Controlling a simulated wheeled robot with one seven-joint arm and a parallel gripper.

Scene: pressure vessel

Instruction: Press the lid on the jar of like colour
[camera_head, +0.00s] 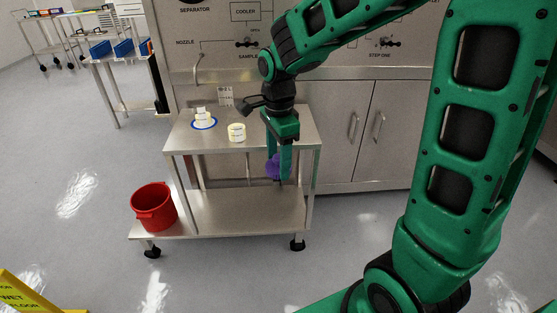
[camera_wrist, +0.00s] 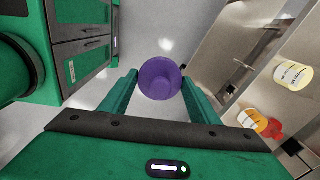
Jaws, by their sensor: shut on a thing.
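A purple lid (camera_head: 272,167) with a knob hangs from my gripper (camera_head: 279,180), which points down. In the wrist view the same lid (camera_wrist: 160,78) sits between the two fingertips, and my gripper (camera_wrist: 160,85) is shut on it. In the head view they appear in front of the right end of the steel cart's top. A pale cream jar (camera_head: 237,133) stands on the cart top left of my gripper. A second pale jar (camera_head: 203,120) stands farther left, with a blue ring (camera_head: 205,126) around or under its base. I cannot make out a purple jar.
The steel cart (camera_head: 180,141) has a lower shelf (camera_head: 228,212), with a red bucket (camera_head: 154,206) at its left. A cabinet panel (camera_head: 345,140) stands behind. A yellow wet-floor sign (camera_head: 22,297) is at bottom left. Open floor (camera_head: 220,280) lies in front.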

